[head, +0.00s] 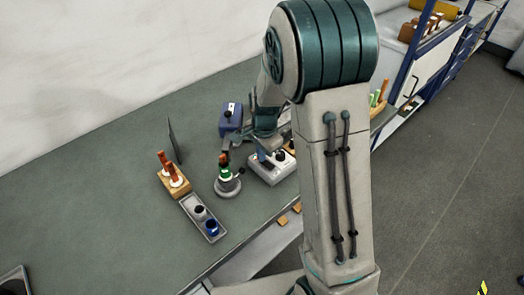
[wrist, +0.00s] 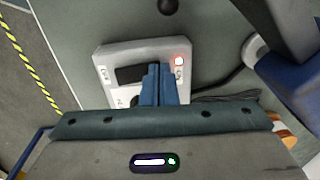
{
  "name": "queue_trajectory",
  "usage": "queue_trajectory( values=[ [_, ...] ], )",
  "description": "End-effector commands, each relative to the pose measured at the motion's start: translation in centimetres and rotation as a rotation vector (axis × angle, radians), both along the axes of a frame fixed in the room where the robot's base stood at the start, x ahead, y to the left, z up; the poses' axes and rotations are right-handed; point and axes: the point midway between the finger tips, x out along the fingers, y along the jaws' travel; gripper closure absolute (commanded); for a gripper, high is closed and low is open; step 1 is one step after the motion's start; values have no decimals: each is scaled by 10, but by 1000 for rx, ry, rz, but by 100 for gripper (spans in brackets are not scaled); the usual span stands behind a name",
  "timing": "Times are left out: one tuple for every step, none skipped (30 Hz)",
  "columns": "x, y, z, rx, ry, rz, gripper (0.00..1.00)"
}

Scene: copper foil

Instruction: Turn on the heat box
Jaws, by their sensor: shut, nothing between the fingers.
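A white box, apparently the heat box (wrist: 108,62), lies under my gripper in the wrist view. It has a dark rectangular part (wrist: 130,74) and a small round light (wrist: 180,61) that glows red-orange. Small markings on its top are too small to read. My gripper (wrist: 160,70) is shut and empty, its blue fingers over the box between the dark part and the light. The fingers hide part of the box, and I cannot tell whether they touch it. In the head view the white box (head: 272,175) sits near the bench's front edge, partly hidden by my arm.
On the green bench (head: 110,180) stand a blue device (head: 230,119), a round-based stand with a green-banded bottle (head: 226,182), a wooden rack (head: 173,181) and a grey tray (head: 212,230). A dark upright panel (head: 174,141) stands behind. The left bench is mostly clear.

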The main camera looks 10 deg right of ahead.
Motion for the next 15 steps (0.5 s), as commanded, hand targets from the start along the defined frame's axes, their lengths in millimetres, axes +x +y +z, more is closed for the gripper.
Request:
queue_trajectory(
  values=[
    [0, 0, 0, 0, 0, 0, 100],
    [0, 0, 0, 1, -1, 0, 100],
    [0, 0, 0, 1, -1, 0, 100],
    [-1, 0, 0, 1, -1, 0, 100],
    [-1, -1, 1, 1, -1, 0, 100],
    [-2, -1, 1, 1, -1, 0, 100],
    [-3, -2, 2, 1, -1, -1, 100],
    [-4, -2, 2, 1, -1, -1, 100],
    [-5, -3, 3, 1, -1, -1, 100],
    [-6, -4, 4, 1, -2, -1, 100],
    [-7, -4, 5, 0, -2, -1, 100],
    [-9, -5, 6, 0, -2, -1, 100],
    [-10, -6, 6, 1, -2, -1, 100],
    [-11, -6, 7, 1, -2, -1, 100],
    [-12, -7, 7, 1, -1, -1, 100]
  ],
)
